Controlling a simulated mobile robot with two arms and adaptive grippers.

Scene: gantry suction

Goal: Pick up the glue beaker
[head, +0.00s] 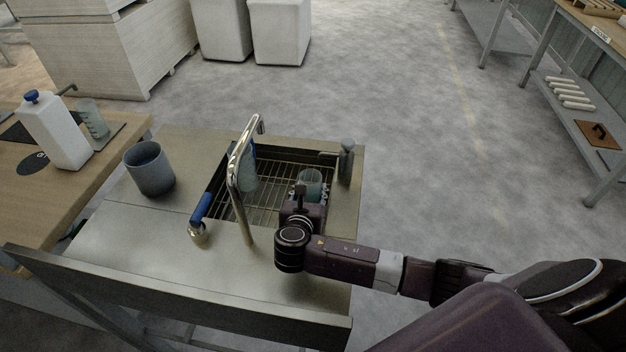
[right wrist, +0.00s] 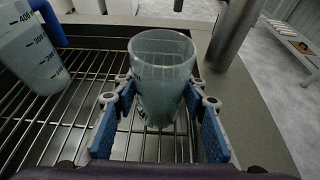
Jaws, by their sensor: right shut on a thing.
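A clear tapered beaker (head: 309,182) stands upright in the right part of the sink, over the wire rack. It also shows in the right wrist view (right wrist: 163,68), with cloudy greenish contents low inside. My right gripper (head: 308,194) is shut on this beaker, with a blue-padded finger on each side of it. A second, graduated beaker (right wrist: 35,55) stands in the left part of the sink, partly behind the faucet in the head view (head: 248,172). A third beaker (head: 92,120) stands on the wooden table at left. No label shows which is the glue beaker. My left gripper is not in view.
The tall curved faucet (head: 236,180) rises just left of my right gripper. A grey post (head: 346,162) stands at the sink's right rim.

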